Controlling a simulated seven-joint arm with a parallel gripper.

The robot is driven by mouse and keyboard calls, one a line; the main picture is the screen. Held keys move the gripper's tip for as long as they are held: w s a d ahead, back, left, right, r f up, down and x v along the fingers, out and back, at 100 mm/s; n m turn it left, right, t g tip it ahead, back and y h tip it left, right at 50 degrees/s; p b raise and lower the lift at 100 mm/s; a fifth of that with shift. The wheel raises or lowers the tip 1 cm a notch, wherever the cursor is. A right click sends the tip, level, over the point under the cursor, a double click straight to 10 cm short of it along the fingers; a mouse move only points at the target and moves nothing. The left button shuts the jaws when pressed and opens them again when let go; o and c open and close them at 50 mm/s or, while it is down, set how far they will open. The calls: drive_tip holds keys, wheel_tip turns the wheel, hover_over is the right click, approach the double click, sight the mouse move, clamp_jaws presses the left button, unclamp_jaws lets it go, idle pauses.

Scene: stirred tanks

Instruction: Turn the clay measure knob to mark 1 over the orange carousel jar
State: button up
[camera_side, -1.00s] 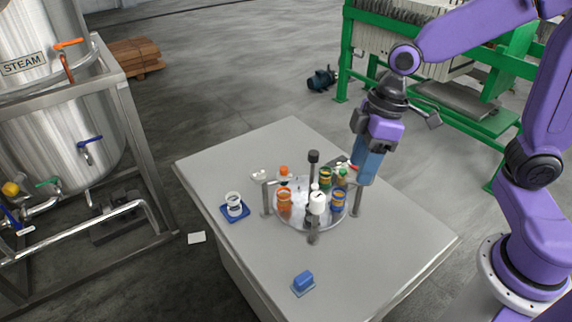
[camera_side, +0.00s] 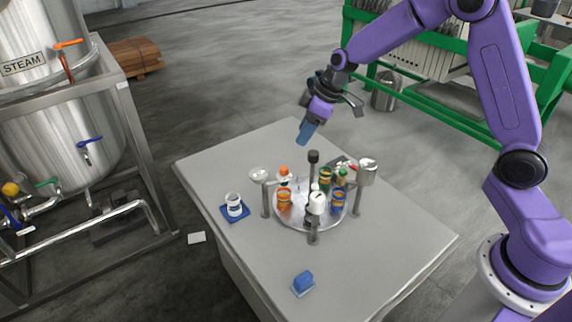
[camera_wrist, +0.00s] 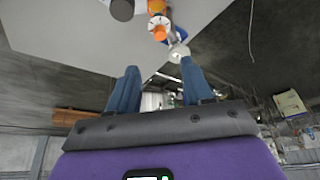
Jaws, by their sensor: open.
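My gripper (camera_side: 304,138) is open and empty in the air above the back of the table, behind the carousel. Its two blue fingers stand apart in the wrist view (camera_wrist: 160,84). The orange jar (camera_side: 284,200) stands at the left of the round carousel plate (camera_side: 299,219). An orange-topped white part (camera_side: 284,171) shows just above and behind that jar. In the wrist view an orange centre on a white disc (camera_wrist: 158,28) is beyond the fingers. I cannot tell for certain that this is the clay measure knob, and no marks are readable.
A dark-topped post (camera_side: 313,157), a silver cup on a post (camera_side: 367,170) and a white dish on a post (camera_side: 259,174) stand around the carousel. A white jar on a blue pad (camera_side: 234,212) and a blue block (camera_side: 303,281) lie nearby. The table's right front is clear.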

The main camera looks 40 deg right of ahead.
sight(284, 168)
drive_tip(key=x, duration=1.3)
drive_tip(key=shift+a+f, duration=0.1)
drive_tip(key=shift+f, duration=0.05)
clamp_jaws()
